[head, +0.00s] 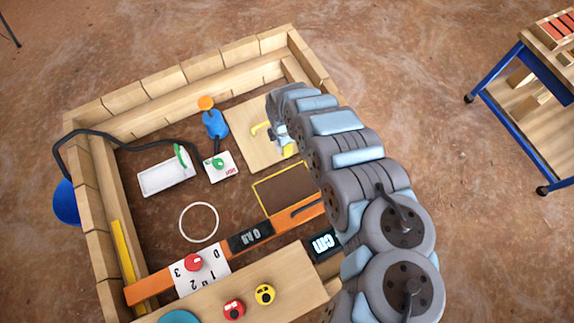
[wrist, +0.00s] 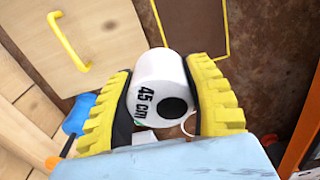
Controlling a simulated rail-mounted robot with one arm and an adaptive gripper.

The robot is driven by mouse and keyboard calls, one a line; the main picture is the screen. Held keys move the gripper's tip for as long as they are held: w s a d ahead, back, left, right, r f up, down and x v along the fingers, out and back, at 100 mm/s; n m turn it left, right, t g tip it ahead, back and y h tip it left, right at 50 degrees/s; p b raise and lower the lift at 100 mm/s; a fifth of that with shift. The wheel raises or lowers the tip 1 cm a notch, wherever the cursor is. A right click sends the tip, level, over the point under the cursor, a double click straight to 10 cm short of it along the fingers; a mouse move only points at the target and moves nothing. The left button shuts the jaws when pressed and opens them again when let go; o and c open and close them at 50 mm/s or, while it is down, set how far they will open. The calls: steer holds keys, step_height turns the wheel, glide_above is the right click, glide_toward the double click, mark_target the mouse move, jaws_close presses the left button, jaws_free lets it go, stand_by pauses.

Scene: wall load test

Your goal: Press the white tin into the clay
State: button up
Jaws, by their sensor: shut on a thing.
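My gripper (wrist: 162,70) is shut on a white tin (wrist: 150,88), with one yellow ridged finger on each side of it. The tin is a short white cylinder marked "45 CM" with a black spot. In the head view my gripper (head: 286,148) is over the right edge of a wooden panel, and my arm hides the tin. A brown rectangle with a yellow outline (head: 285,188) lies just below the gripper in the head view; part of its outline shows in the wrist view (wrist: 190,25). I cannot tell for sure which brown surface is the clay.
A wooden panel (head: 243,130) with a yellow handle (wrist: 65,45) lies beside the gripper. A low block wall (head: 180,80) surrounds the area. A blue bottle-like thing (head: 214,124), white tray (head: 167,177), white ring (head: 199,222) and orange beam (head: 165,287) are inside.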

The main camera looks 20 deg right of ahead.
mark_target(287, 188)
steer(key=s+f+n+b, duration=0.2)
steer(key=f+b, duration=0.2)
steer(key=f, duration=0.4)
steer(key=s+a+f+n+b, duration=0.1)
steer(key=s+f+n+b, duration=0.1)
steer(key=f, duration=0.6)
steer(key=s+f+n+b, duration=0.2)
steer(key=s+f+b, duration=0.1)
steer(key=f+b, duration=0.4)
steer(key=shift+s+a+f, duration=0.2)
steer(key=shift+a+f, duration=0.2)
steer(key=shift+f, duration=0.3)
steer(key=shift+f+b, duration=0.75)
stand_by(1.2)
steer(key=shift+r, duration=0.1)
stand_by(0.8)
steer(key=shift+r+p, duration=4.2)
steer(key=shift+r, duration=0.8)
